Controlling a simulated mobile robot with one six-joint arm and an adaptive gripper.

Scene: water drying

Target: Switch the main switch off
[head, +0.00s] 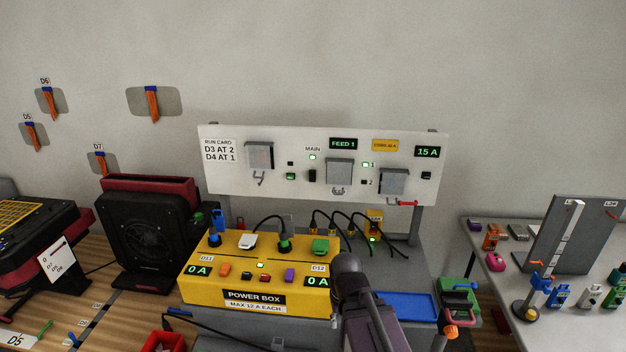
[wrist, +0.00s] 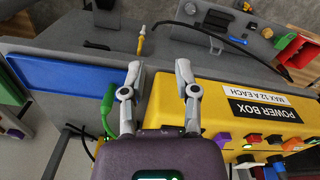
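The main switch (head: 312,175) is a small black switch on the white panel (head: 225,178), below the label MAIN and a lit green lamp (head: 312,157). Its exact position, up or down, is too small to tell. My gripper (wrist: 158,72) is open and empty in the wrist view, its two grey fingers apart. It points down over the grey bench between the blue tray and the yellow power box. In the head view my arm rises in front of the panel, and the fingers are hidden. The main switch is not seen in the wrist view.
The yellow power box (head: 260,272), with plugs and cables on top, stands before the panel. The panel also has grey covers (head: 339,171), a FEED 1 display (head: 343,144) and a 15 A display (head: 427,152). A blue tray (head: 408,306) lies right. A black fan (head: 150,240) stands left.

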